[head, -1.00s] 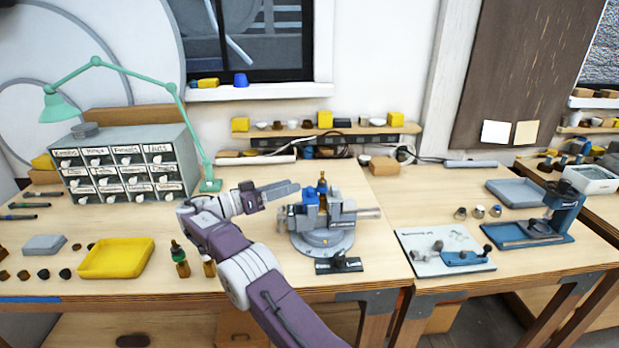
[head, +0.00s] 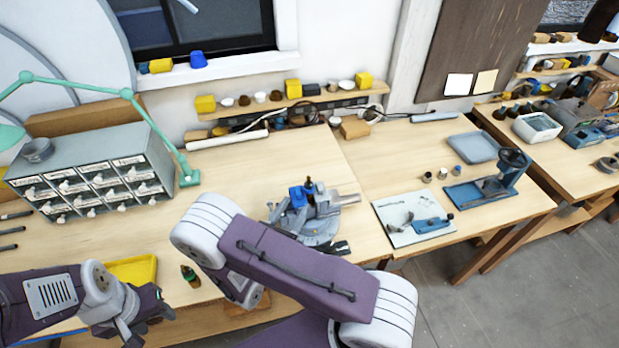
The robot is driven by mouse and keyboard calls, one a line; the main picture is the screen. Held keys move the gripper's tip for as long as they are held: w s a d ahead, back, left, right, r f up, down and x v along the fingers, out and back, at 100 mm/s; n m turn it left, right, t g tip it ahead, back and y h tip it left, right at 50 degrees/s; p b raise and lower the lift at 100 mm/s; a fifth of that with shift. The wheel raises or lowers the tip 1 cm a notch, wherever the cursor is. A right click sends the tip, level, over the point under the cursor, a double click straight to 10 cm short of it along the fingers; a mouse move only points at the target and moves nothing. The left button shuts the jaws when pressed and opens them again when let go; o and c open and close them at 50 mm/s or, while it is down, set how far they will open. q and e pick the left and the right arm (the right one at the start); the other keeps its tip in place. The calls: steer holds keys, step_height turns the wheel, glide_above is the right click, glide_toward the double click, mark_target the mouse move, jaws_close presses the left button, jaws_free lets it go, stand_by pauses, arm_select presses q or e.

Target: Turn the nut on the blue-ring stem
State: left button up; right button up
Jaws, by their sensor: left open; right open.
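A small dark stem with a brass-coloured part (head: 308,186) stands upright in the vise (head: 322,206), beside its blue jaw block (head: 298,197). Its ring colour and nut are too small to make out. A green-topped stem (head: 190,277) stands on the table, left of my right arm. My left gripper (head: 152,322) is low at the left, open and empty, in front of the yellow tray and well away from the vise.
The yellow tray (head: 136,267) is partly covered by my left arm. A drawer cabinet (head: 95,180) and green lamp (head: 187,165) stand at the left. A white board with tools (head: 393,205) and a blue press (head: 500,180) stand right. The table behind the vise is clear.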

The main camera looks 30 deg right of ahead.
mark_target(306, 187)
steer(key=p+x, duration=0.3)
steer(key=x, duration=0.5)
steer(key=shift+w, duration=0.2)
steer(key=shift+w+d, duration=0.15)
steer(key=shift+d, duration=0.1)
steer(key=shift+s+a, duration=0.1)
steer(key=shift+s, duration=0.1)
steer(key=shift+w, duration=0.1)
jaws_close()
